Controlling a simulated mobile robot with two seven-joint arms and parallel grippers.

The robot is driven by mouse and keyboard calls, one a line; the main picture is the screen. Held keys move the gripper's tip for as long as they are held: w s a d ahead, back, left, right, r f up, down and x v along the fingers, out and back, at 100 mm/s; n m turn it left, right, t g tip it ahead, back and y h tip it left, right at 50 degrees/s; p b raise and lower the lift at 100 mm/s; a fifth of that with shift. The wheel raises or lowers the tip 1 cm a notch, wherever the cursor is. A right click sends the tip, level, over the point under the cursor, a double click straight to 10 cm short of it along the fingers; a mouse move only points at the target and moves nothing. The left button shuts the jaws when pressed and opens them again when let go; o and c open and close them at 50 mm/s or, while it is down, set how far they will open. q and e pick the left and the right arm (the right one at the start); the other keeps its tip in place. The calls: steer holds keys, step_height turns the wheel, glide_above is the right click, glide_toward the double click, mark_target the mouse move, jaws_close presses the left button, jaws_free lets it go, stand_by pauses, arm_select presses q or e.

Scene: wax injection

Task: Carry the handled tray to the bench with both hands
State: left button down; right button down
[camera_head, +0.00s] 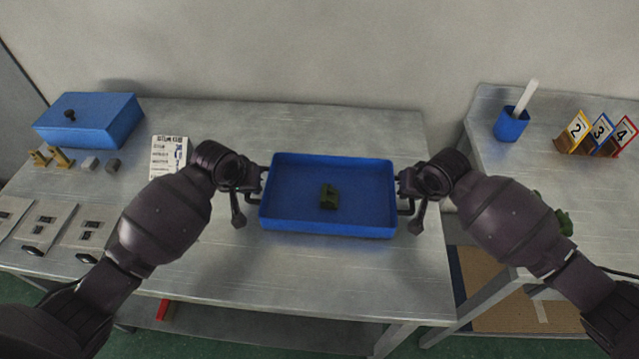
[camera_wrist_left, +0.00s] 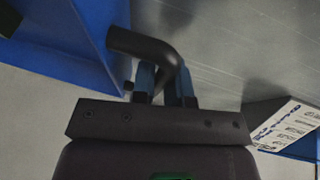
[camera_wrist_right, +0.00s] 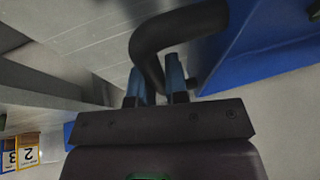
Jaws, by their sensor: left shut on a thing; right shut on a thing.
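The blue handled tray (camera_head: 285,225) is in the middle of the head view, over the metal bench (camera_head: 330,285). It looks level. I cannot tell whether it touches the bench top. A small dark green piece (camera_head: 329,197) lies inside it. My left gripper (camera_head: 262,182) is at the tray's left side, and the left wrist view shows its fingers (camera_wrist_left: 165,85) shut on the black handle (camera_wrist_left: 140,45). My right gripper (camera_head: 402,188) is at the right side, and the right wrist view shows its fingers (camera_wrist_right: 158,78) shut on the other black handle (camera_wrist_right: 170,30).
A blue lidded box (camera_head: 90,122), brass pieces (camera_head: 52,157), small grey blocks and a printed card (camera_head: 168,152) occupy the bench's left side. Several plates lie front left. A second table (camera_head: 520,170) at right bears a blue cup (camera_head: 511,124) and numbered cards (camera_head: 600,133). A gap separates the tables.

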arm_select(q)
steer(key=shift+f, duration=0.35)
arm_select(e)
steer(key=shift+f, duration=0.35)
arm_select(q)
steer(key=c, duration=1.6)
jaws_free()
steer(key=shift+f, duration=0.15)
arm_select(e)
steer(key=c, duration=1.6)
jaws_free()
steer(key=shift+f, duration=0.15)
arm_select(q)
steer(key=o, duration=0.5)
arm_select(e)
steer(key=o, duration=0.5)
arm_select(q)
steer(key=shift+r, duration=0.25)
arm_select(e)
steer(key=shift+r, duration=0.25)
arm_select(q)
steer(key=v, duration=1.2)
steer(key=shift+f, duration=0.1)
arm_select(e)
steer(key=v, duration=1.1)
steer(key=shift+s+d+r, duration=0.1)
steer(key=shift+s+r, duration=0.1)
steer(key=shift+r, duration=0.15)
